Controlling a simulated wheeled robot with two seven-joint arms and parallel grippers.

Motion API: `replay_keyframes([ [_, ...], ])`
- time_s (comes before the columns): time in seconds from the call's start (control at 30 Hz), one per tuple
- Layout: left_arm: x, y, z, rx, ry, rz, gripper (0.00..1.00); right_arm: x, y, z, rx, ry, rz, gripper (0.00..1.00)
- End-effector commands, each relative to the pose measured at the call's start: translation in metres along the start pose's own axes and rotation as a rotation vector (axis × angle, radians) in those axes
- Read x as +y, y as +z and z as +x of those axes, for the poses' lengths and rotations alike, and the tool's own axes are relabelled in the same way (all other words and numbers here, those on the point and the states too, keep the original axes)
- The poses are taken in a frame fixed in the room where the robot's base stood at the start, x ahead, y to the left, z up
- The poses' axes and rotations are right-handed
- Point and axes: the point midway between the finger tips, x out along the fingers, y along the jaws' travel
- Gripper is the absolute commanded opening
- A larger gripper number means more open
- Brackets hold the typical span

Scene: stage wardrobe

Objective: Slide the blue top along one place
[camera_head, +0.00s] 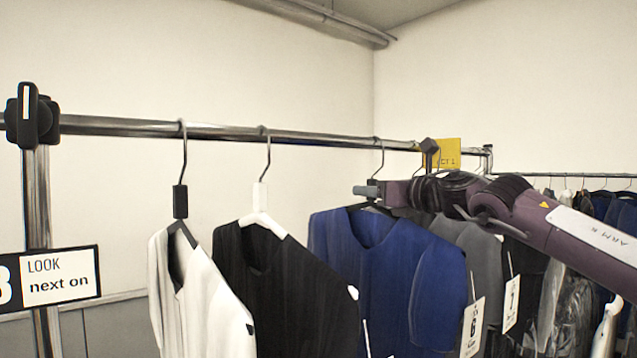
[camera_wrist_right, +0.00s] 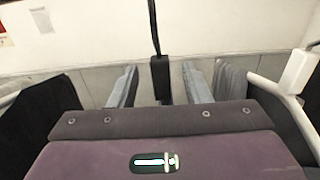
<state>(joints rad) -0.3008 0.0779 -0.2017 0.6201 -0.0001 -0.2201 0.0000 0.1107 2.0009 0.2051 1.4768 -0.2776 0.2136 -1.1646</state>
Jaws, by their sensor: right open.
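The blue top (camera_head: 385,268) hangs on a dark hanger from the rail, right of a black top (camera_head: 275,290) and left of a grey one (camera_head: 470,255). My right gripper (camera_head: 368,190) reaches in from the right at the height of the blue top's hanger neck, just above its collar. In the right wrist view the gripper (camera_wrist_right: 160,88) is open, with a grey finger on each side of a black hanger block (camera_wrist_right: 160,76) under a dark hook. A gap shows at both sides. My left gripper is not in view.
The metal rail (camera_head: 325,138) runs above the hangers, with a yellow card (camera_head: 447,153) near its right end. A white top (camera_head: 195,300) hangs at the left. In the wrist view a white hanger (camera_wrist_right: 298,72) stands close on the right. Another garment rail (camera_head: 575,175) stands behind.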

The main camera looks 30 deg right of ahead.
Motion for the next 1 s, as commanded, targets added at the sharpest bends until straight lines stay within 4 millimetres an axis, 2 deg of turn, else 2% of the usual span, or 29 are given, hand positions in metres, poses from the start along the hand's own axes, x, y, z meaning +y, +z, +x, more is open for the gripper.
replay_keyframes([
  [0.27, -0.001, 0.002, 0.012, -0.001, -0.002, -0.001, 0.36, 0.025, -0.001, -0.001, -0.004, 0.003, -0.003, 0.44],
  [1.0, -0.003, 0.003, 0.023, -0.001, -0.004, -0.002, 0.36, 0.084, -0.001, -0.001, -0.002, 0.003, -0.004, 0.44],
])
